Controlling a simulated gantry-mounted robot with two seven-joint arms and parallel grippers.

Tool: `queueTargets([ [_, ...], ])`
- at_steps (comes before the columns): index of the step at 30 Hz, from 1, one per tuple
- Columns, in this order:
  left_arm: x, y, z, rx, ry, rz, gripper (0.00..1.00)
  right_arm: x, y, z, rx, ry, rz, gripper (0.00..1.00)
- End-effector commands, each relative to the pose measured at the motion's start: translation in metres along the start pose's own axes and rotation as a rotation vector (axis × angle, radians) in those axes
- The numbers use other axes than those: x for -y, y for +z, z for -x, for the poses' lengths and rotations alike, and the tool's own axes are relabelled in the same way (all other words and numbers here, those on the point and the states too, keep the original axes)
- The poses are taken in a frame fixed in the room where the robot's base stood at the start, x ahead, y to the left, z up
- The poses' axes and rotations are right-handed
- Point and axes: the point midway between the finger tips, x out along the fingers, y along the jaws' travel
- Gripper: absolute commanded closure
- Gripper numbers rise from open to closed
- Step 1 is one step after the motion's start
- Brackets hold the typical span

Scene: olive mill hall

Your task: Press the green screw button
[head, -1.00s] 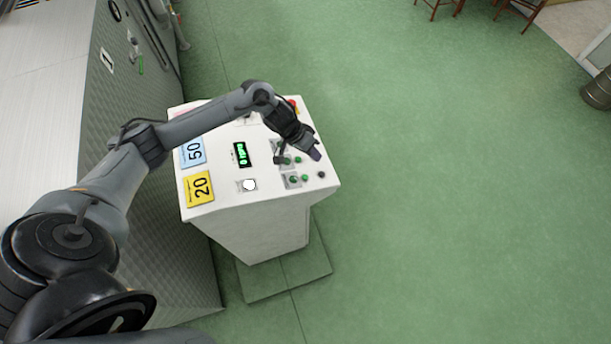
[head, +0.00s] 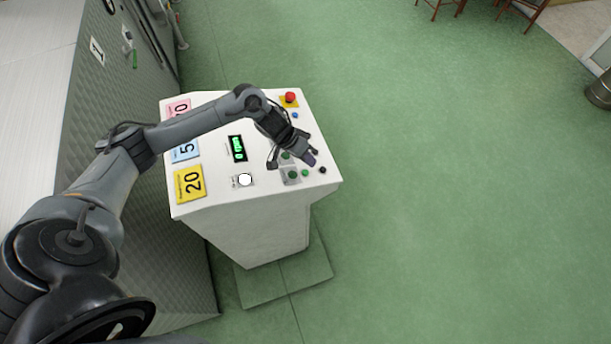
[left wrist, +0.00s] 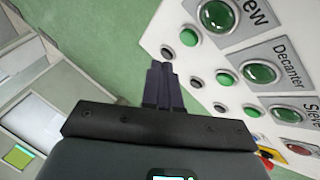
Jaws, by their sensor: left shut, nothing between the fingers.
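The green screw button (head: 291,175) is the large round button on a grey plate in the nearest row of the white console. In the left wrist view the large green button (left wrist: 217,15) sits at the top edge beside a partly cut label ending in "ew". My left gripper (head: 310,160) is above the console's right part, its purple fingers together and empty, between the screw row and the row behind. In the left wrist view the shut fingers (left wrist: 161,66) appear left of the buttons, near the small black one, apart from the screw button. My right gripper is out of view.
A small green button (head: 305,173) and a black button (head: 322,170) share the screw row. The Decanter button (left wrist: 260,72) and Sieve button (left wrist: 287,114) are neighbours. A red mushroom button (head: 290,97) sits at the far edge. Green floor (head: 450,200) to the right is clear.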

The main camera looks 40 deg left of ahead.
Motion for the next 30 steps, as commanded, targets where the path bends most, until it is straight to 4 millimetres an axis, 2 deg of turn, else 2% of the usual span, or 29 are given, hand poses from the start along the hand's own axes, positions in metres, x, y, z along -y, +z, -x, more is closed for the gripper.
queueTargets([
  [9,0.011,0.011,-0.015,0.002,0.0,0.002,1.0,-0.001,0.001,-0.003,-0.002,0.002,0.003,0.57],
  [30,0.011,0.011,-0.015,0.001,0.0,0.001,1.0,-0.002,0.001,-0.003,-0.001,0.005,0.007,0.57],
])
